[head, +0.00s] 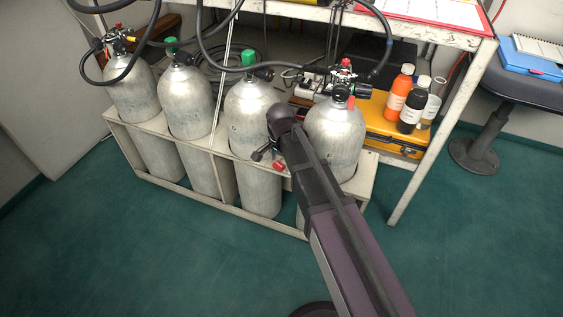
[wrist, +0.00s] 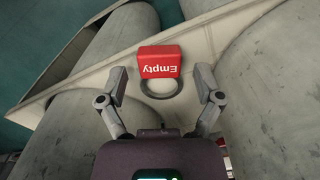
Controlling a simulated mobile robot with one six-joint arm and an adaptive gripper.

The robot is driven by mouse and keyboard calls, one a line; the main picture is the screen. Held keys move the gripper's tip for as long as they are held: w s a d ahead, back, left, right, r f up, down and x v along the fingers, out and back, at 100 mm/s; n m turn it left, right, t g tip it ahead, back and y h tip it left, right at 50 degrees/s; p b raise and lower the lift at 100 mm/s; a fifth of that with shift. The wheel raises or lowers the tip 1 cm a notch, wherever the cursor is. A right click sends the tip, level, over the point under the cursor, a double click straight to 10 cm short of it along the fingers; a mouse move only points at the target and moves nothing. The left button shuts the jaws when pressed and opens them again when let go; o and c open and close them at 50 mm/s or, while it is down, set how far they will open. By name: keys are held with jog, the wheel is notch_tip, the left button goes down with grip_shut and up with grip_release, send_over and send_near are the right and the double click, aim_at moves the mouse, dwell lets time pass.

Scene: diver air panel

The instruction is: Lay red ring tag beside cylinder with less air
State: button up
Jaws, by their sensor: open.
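The red ring tag (wrist: 158,62), printed "Empty", lies on the pale shelf of the cylinder rack (wrist: 97,72), its dark ring (wrist: 160,92) toward my gripper. My gripper (wrist: 161,82) is open, with one finger on each side of the ring and gaps to both. In the head view my gripper (head: 266,156) is partly hidden by my arm, and the red tag (head: 279,166) shows beside it. Several grey cylinders stand upright in the rack, including the far left one (head: 130,90) and the right one (head: 334,135). I can read no pressure gauge.
Black hoses (head: 215,58) loop over the cylinders. A table leg (head: 443,130) stands to the right. An orange bottle (head: 397,92) and a black bottle (head: 411,112) stand on a yellow case (head: 372,128) behind. The green floor (head: 100,245) in front is clear.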

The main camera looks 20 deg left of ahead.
aim_at(280, 163)
jog(key=shift+r, duration=0.15)
notch_tip(280, 163, up, 12)
jog(key=p, duration=1.2)
dwell(1.0)
